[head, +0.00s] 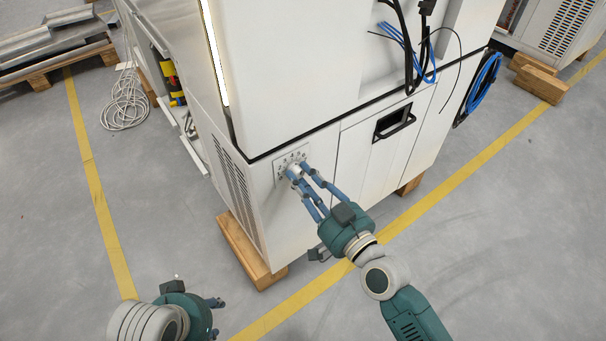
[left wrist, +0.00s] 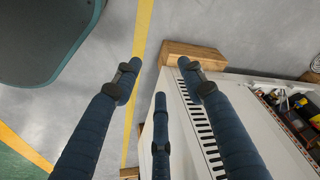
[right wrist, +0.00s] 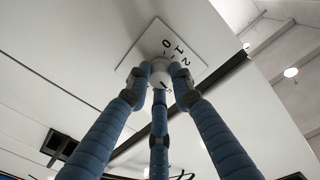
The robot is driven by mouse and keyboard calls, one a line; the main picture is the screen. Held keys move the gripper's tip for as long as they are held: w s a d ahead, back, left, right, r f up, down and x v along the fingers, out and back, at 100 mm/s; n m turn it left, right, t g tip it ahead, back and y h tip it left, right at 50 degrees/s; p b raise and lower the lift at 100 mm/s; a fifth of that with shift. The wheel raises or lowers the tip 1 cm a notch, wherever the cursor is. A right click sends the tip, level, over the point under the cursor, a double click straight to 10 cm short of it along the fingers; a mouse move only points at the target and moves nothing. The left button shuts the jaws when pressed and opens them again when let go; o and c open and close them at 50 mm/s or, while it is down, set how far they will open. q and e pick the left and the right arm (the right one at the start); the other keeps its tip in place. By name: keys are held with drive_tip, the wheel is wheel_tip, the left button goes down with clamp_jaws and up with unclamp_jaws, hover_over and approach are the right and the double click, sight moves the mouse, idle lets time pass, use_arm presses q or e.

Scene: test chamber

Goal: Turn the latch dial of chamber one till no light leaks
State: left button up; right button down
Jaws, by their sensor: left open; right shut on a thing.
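The white chamber (head: 265,70) fills the middle of the head view. A bright strip of light (head: 214,50) shows along its upper left edge. The latch dial (right wrist: 160,72) is a round pale knob on a white plate (right wrist: 142,56) with black numbers, of which 0, 1 and 2 are readable in the right wrist view. My right gripper (head: 297,171) is shut on the dial, its blue fingers around the knob. The fingers partly hide the dial and plate. My left gripper (head: 215,317) is open and empty, low at the left, apart from the chamber.
A black handle (head: 394,122) sits on the panel right of the dial. Black and blue cables (head: 415,50) hang above it. Wooden blocks (head: 245,255) support the chamber. A coiled cable (head: 125,102) lies on the floor at left. The floor in front is clear.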

drive_tip(key=shift+r+m+p, duration=0.2)
drive_tip(key=shift+m+p, duration=0.1)
drive_tip(key=shift+m, duration=0.4)
use_arm(q)
drive_tip(key=shift+w+f, duration=0.3)
drive_tip(key=shift+f, duration=0.15)
use_arm(e)
drive_tip(key=shift+f+m, duration=0.25)
drive_tip(key=shift+m, duration=0.45)
drive_tip(key=c, duration=1.5)
unclamp_jaws()
drive_tip(key=v, duration=1.2)
drive_tip(key=shift+r, duration=0.1)
